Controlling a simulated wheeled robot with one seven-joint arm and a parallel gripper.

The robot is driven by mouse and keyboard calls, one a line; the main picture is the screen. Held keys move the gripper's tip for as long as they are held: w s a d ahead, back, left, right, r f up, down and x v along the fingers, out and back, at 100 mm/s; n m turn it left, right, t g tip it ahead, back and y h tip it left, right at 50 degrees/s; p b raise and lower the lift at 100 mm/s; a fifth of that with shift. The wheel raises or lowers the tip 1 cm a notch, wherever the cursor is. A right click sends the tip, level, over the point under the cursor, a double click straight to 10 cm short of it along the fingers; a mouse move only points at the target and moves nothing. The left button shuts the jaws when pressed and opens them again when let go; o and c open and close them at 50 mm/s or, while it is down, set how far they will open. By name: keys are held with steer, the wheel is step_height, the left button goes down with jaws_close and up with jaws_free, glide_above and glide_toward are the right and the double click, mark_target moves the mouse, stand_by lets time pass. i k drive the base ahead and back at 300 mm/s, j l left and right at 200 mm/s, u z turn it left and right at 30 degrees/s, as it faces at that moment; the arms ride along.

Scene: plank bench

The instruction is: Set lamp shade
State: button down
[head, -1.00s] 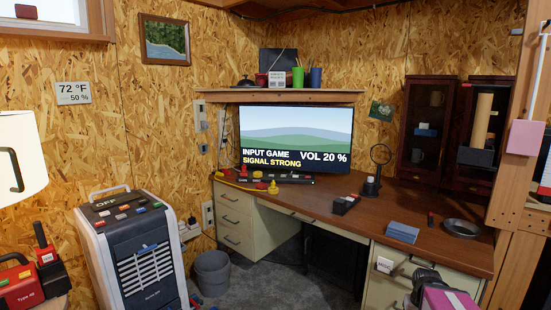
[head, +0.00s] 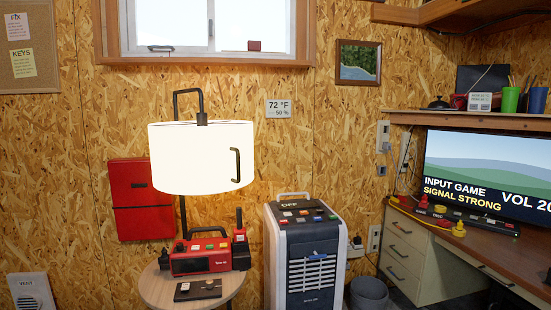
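The lamp shade (head: 195,160) is a white, lit drum in the head view, left of centre. It has a dark vertical handle (head: 235,165) on its right side. It hangs from the top of a dark bent lamp stand (head: 186,105) that rises behind it. The shade looks about level; whether it can turn or slide on the stand I cannot tell. My gripper is not in view.
Below the shade, a round side table (head: 155,290) holds a red device (head: 200,258) and a dark panel (head: 198,290). A grey air cooler (head: 306,262) stands to its right. The desk (head: 490,250) with a screen (head: 485,170) is at the far right. A red case (head: 135,200) is on the wall behind.

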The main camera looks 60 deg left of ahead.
mark_target(201, 156)
steer(key=u, duration=2.95)
